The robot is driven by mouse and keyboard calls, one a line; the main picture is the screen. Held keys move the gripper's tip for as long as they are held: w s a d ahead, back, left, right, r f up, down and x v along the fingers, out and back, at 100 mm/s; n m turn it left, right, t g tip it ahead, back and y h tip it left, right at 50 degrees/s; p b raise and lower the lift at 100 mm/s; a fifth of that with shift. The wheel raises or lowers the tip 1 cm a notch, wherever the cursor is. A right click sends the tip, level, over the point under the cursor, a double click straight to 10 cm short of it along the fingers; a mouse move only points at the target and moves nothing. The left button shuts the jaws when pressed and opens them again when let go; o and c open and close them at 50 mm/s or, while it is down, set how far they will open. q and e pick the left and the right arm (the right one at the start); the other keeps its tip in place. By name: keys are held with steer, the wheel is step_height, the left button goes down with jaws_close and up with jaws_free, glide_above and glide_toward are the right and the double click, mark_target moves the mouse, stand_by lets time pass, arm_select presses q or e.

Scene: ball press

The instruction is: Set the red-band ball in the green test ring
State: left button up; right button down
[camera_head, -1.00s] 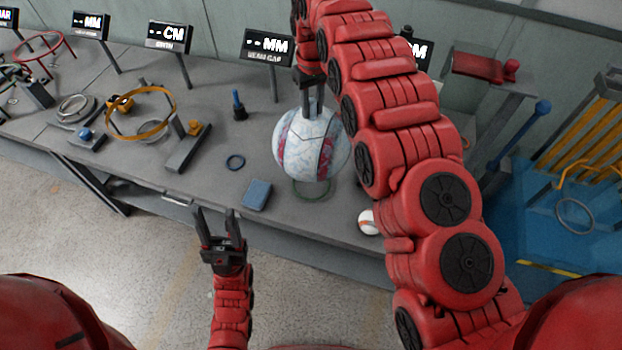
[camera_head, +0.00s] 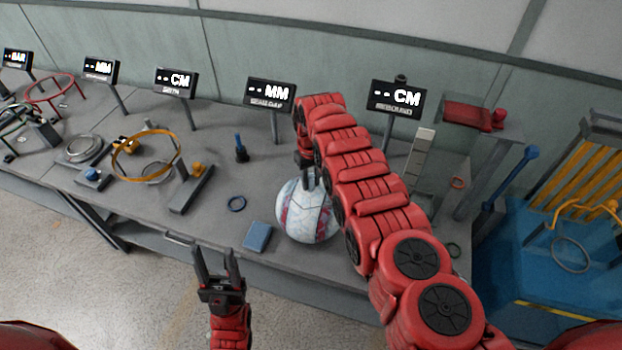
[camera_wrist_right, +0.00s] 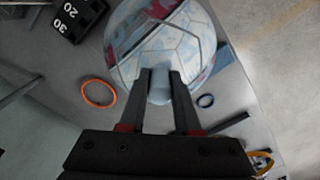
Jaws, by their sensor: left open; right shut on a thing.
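The ball (camera_head: 303,212) is large and pale, with red-pink bands and dark seam lines. My right gripper (camera_head: 309,178) is shut on a small pale knob on top of it, and the right wrist view also shows the ball (camera_wrist_right: 160,35) with the fingers (camera_wrist_right: 160,85) either side of the knob. The ball is low over the bench front; whether it touches anything is unclear. My left gripper (camera_head: 218,278) is open and empty in front of the bench.
A blue pad (camera_head: 257,236) and a small blue ring (camera_head: 237,204) lie left of the ball. Display signs (camera_head: 270,94) stand along the back. My right arm hides part of the bench.

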steer(key=shift+f+b, duration=0.25)
steer(key=shift+b, duration=0.1)
steer(key=c, duration=0.6)
jaws_free()
steer(key=shift+r, duration=0.1)
steer(key=shift+r, duration=0.1)
